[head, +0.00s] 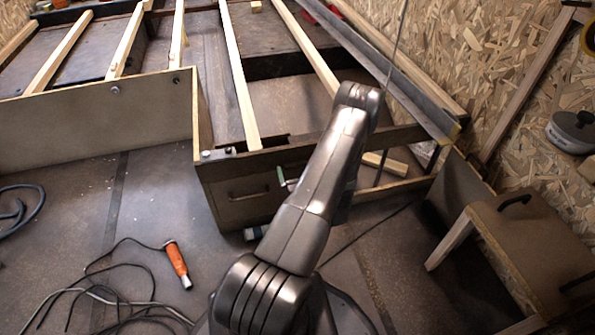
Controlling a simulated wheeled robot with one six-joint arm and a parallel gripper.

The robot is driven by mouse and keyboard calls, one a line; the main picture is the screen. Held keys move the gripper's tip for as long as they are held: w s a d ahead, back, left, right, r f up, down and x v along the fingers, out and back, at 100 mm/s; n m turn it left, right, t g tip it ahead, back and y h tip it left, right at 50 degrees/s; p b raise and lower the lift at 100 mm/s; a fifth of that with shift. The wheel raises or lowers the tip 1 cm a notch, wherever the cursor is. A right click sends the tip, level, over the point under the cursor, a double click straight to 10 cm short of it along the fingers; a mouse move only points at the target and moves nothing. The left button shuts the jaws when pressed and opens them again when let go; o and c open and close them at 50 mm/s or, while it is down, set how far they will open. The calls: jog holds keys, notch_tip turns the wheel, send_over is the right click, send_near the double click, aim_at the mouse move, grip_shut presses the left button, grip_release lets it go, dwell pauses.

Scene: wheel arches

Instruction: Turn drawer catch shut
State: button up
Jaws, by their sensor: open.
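The wooden drawer front (232,207) is in the middle of the head view, at the end of the slatted bed frame. It has a dark bar handle (249,196) and looks closed. A small green strip (281,175) shows at the right of the front, with a small grey piece beside it. It may be the catch, but my arm covers much of that spot and I cannot tell its angle. My arm rises from the bottom centre and bends over at the frame's edge.
An orange-handled tool (177,264) and loose black cables lie on the floor at left. A wooden step or stool (530,235) with a black handle stands at right. A side panel (100,115) runs left.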

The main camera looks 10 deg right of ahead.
jog(key=shift+w, duration=0.1)
jog(key=c, duration=1)
jog(key=shift+n+b, duration=0.4)
jog(key=n+b, duration=0.2)
jog(key=n, duration=0.1)
jog(key=shift+a+f, duration=0.1)
jog(key=shift+f, duration=0.1)
jog(key=n+b, duration=0.3)
jog(key=n, duration=0.1)
jog(key=shift+a, duration=0.1)
jog(key=n, duration=0.5)
jog(key=shift+a, duration=0.1)
jog(key=n, duration=0.4)
jog(key=shift+f+n, duration=0.1)
jog(key=shift+n, duration=0.6)
